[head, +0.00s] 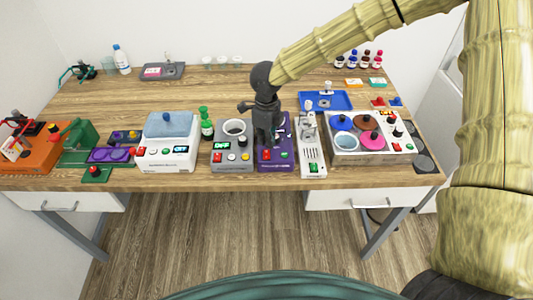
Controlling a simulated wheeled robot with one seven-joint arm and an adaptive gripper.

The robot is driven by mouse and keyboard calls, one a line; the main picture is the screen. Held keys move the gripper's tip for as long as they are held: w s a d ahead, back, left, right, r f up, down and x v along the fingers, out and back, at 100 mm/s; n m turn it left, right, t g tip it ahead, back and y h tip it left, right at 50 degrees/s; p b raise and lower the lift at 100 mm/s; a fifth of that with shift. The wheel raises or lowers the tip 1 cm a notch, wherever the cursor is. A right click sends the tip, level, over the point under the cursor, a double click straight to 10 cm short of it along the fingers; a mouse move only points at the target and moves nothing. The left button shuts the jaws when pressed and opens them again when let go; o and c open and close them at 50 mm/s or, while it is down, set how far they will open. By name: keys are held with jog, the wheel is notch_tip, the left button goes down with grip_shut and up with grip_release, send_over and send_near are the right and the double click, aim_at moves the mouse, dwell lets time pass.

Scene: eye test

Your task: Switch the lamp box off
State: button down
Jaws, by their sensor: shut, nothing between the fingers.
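My gripper (266,138) is dark grey and points down over the purple box (288,156), in front of the middle of the table. Its fingers look closed, with nothing seen between them. It hides much of that box; I cannot tell whether it touches it. The purple box has red controls on its front part. I cannot tell for sure which device is the lamp box. A narrow white box (310,150) with red and green controls stands just right of the purple box. Whether any lamp is lit cannot be made out.
A grey box (232,165) with a cup stands close on the left, then a green bottle (206,125) and a white device (165,153). A tray of dishes (385,157) stands right, a blue tray (345,98) behind. The back middle of the wooden table (220,88) is clear.

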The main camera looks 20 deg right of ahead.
aim_at(267, 151)
jog(key=shift+f, duration=0.95)
dwell(0.8)
notch_tip(267, 151, up, 7)
jog(key=p, duration=0.6)
jog(key=shift+p, duration=0.3)
jog(key=shift+s+f, duration=0.1)
jog(key=shift+s, duration=0.05)
dwell(0.5)
